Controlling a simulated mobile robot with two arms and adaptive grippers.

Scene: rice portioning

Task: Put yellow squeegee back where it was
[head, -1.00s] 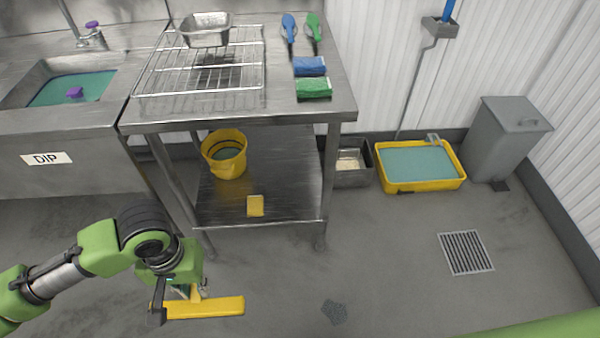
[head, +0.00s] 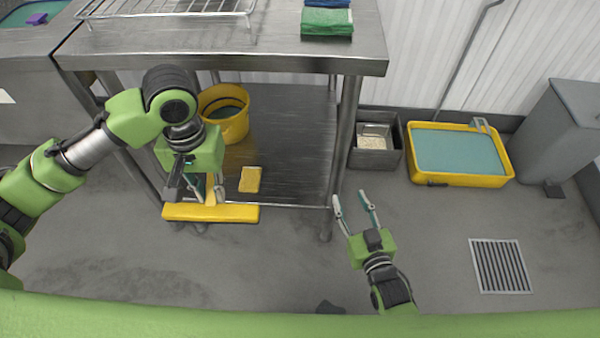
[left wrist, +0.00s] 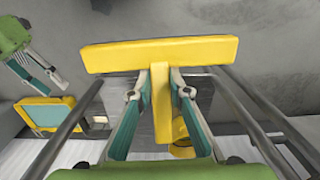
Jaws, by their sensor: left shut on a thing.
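The yellow squeegee (head: 235,213) has a long bar and a short handle. My left gripper (head: 207,190) is shut on its handle and holds it in front of the lower shelf's front edge. In the left wrist view the squeegee (left wrist: 160,53) lies with its handle between the two fingers (left wrist: 160,100) and its bar across beyond the fingertips. My right gripper (head: 355,208) is open and empty over the floor, right of the steel table. Its fingers are well apart.
A yellow bucket (head: 235,125) and a yellow sponge (head: 250,180) are on the lower shelf (head: 300,170) of the steel table (head: 230,62). A grey bin with a tray (head: 375,137), a yellow footbath (head: 460,181) and a grey waste bin (head: 570,120) stand along the wall. The floor around the drain (head: 502,266) is clear.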

